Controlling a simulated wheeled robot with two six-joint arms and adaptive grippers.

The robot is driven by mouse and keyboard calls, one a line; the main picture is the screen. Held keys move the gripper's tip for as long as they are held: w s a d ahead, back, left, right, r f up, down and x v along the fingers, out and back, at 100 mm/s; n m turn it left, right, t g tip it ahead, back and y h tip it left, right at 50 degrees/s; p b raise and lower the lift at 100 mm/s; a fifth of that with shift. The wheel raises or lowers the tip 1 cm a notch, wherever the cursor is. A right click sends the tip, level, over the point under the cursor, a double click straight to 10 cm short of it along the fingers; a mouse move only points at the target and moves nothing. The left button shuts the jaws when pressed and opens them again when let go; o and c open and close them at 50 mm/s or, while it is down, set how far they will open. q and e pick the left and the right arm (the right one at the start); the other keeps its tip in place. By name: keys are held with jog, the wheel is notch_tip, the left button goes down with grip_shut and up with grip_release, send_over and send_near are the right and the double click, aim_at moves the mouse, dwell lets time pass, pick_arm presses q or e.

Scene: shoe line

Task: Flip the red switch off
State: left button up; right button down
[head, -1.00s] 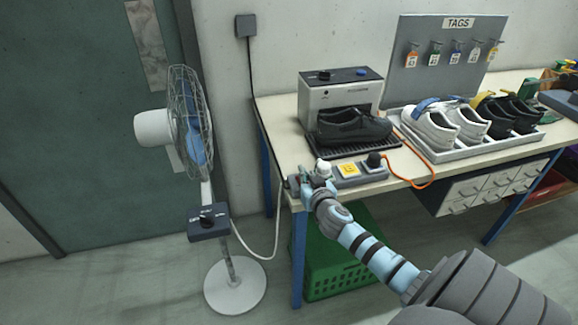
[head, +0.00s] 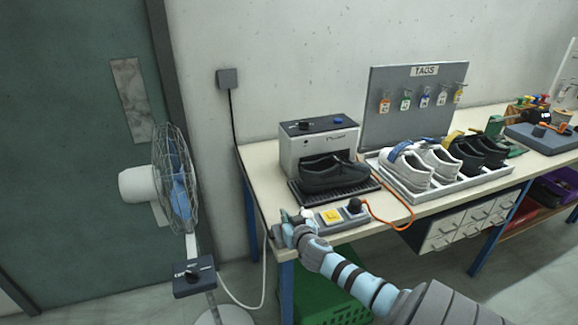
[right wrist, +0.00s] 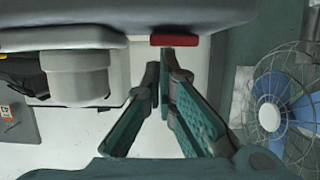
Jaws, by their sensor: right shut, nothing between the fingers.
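The red switch (right wrist: 174,41) shows in the right wrist view as a small red bar on the edge of a dark grey block. In the head view it cannot be made out, and my gripper covers that end of the power strip (head: 330,217). The strip lies at the bench's front left and has a yellow label (head: 331,215). My right gripper (head: 285,226) is at the strip's left end. In the right wrist view the fingertips (right wrist: 165,66) are together, empty and just below the red switch; contact cannot be told. My left gripper is not in view.
A black plug (head: 354,206) with an orange cord and a pale plug (head: 307,213) sit on the strip. Behind are a machine (head: 318,147) with a dark shoe and a shoe tray (head: 412,200). A fan (head: 176,185) stands left of the bench.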

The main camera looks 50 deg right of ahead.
jog(key=r+p, duration=0.3)
jog(key=r, duration=0.1)
jog(key=shift+w+d+r+p, duration=0.1)
jog(key=shift+w+r+p, duration=0.1)
jog(key=shift+p, duration=0.2)
jog(key=p+v, duration=0.1)
jog(key=v, duration=0.8)
jog(key=shift+s+r, duration=0.3)
